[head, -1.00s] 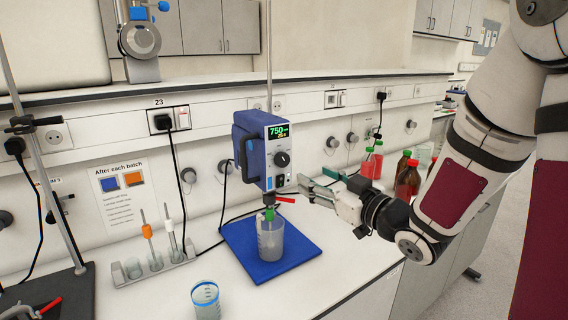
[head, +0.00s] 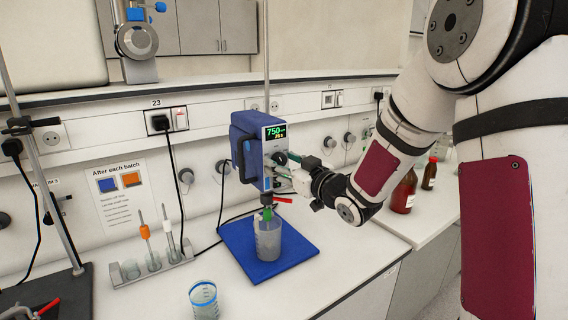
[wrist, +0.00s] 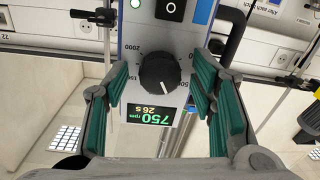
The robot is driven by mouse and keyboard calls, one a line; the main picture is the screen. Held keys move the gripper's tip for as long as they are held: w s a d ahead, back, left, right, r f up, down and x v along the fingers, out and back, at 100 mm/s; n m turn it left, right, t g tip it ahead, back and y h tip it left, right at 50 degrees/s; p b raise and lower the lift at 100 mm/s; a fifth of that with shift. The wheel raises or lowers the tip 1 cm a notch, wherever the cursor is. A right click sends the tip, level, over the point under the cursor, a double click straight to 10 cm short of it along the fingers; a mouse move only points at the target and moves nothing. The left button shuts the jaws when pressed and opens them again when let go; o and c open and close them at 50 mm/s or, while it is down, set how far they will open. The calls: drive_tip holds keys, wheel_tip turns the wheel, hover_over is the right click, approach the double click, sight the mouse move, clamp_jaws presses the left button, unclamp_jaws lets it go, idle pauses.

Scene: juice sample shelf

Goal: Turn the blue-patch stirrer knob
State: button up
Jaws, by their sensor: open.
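The stirrer (head: 250,152) is a blue unit with a light front panel, mounted on a rod above a blue base plate (head: 240,243). Its display reads 750 rpm and 26 s. The black round knob (head: 280,159) sits below the display; in the wrist view the knob (wrist: 158,73), seen upside down, has a white pointer line and a printed scale around it. My gripper (wrist: 160,97) is open, with its green-padded fingers on either side of the knob and visible gaps to it. In the head view my gripper (head: 292,170) is right at the panel and partly covers it.
A beaker (head: 267,238) stands on the base plate under the stirrer, with a red lever above. Another beaker (head: 204,300) stands in front. A rack (head: 152,268) with stirring rods is at left. Brown bottles (head: 403,192) stand on the right behind my arm.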

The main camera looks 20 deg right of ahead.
drive_tip(key=shift+c, duration=0.2)
drive_tip(key=c, duration=1.1)
drive_tip(key=shift+n, duration=0.3)
drive_tip(key=n+b, duration=0.2)
drive_tip(key=n, duration=0.2)
drive_tip(key=shift+w, duration=0.1)
drive_tip(key=n+b, duration=0.3)
drive_tip(key=n, duration=0.1)
drive_tip(key=shift+n+b, duration=0.4)
drive_tip(key=n+b, duration=0.4)
drive_tip(key=shift+f+b, duration=0.1)
drive_tip(key=shift+b, duration=0.3)
drive_tip(key=n+b, duration=0.4)
drive_tip(key=shift+h, duration=0.4)
drive_tip(key=shift+b, duration=0.35)
